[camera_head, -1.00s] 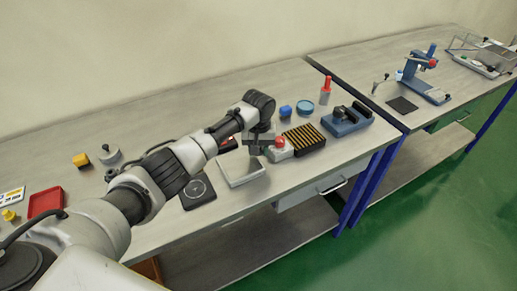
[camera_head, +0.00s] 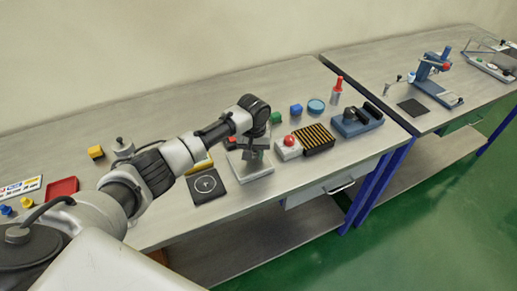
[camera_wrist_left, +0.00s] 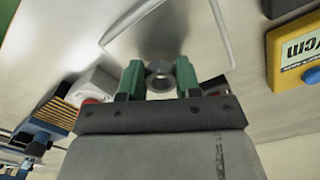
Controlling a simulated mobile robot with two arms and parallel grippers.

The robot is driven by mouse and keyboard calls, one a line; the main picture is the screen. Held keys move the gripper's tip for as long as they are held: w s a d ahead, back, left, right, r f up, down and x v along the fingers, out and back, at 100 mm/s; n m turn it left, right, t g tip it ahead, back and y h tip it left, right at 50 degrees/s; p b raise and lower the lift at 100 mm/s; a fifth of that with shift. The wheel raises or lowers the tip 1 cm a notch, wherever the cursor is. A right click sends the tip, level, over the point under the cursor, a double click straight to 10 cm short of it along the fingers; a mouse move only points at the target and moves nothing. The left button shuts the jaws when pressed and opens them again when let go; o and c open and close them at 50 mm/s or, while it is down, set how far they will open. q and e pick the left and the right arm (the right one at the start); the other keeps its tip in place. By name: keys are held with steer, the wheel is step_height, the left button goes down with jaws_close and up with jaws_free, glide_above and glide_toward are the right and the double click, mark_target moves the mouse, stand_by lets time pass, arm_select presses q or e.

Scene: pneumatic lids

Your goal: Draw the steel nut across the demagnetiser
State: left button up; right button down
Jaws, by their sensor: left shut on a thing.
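My left gripper (camera_head: 256,152) is over the pale, shallow tray (camera_head: 262,172) on the near bench. In the left wrist view its green-padded fingers (camera_wrist_left: 159,82) are shut on a grey steel nut (camera_wrist_left: 160,76), whose hole shows. The tray's rim (camera_wrist_left: 226,35) lies beyond the nut; the nut's height above it is unclear. The nut cannot be made out in the head view. A black-and-yellow striped block (camera_head: 313,139), which appears to be the demagnetiser, stands right of the gripper, beside a pale box with a red button (camera_head: 289,144). My right gripper is not in view.
A black pad with a white circle (camera_head: 206,187) and a yellow device (camera_head: 200,163) lie left of the tray. A second bench holds a blue stand (camera_head: 432,75).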

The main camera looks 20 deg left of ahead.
mark_target(242, 164)
arm_select(q)
steer(key=shift+s+a+p, duration=0.55)
steer(key=shift+s+a, duration=0.85)
steer(key=shift+s, duration=0.2)
steer(key=shift+s+a+p, duration=0.3)
steer(key=shift+s+a, duration=1.45)
steer(key=shift+s, duration=0.3)
steer(key=shift+s+a+r+p, duration=0.25)
steer(key=shift+r+p, duration=0.3)
steer(key=shift+p, duration=0.3)
steer(key=shift+s+a+r+p, duration=0.1)
steer(key=shift+s+r+p, duration=0.1)
steer(key=shift+r+p, duration=2.25)
steer(key=shift+p, duration=0.8)
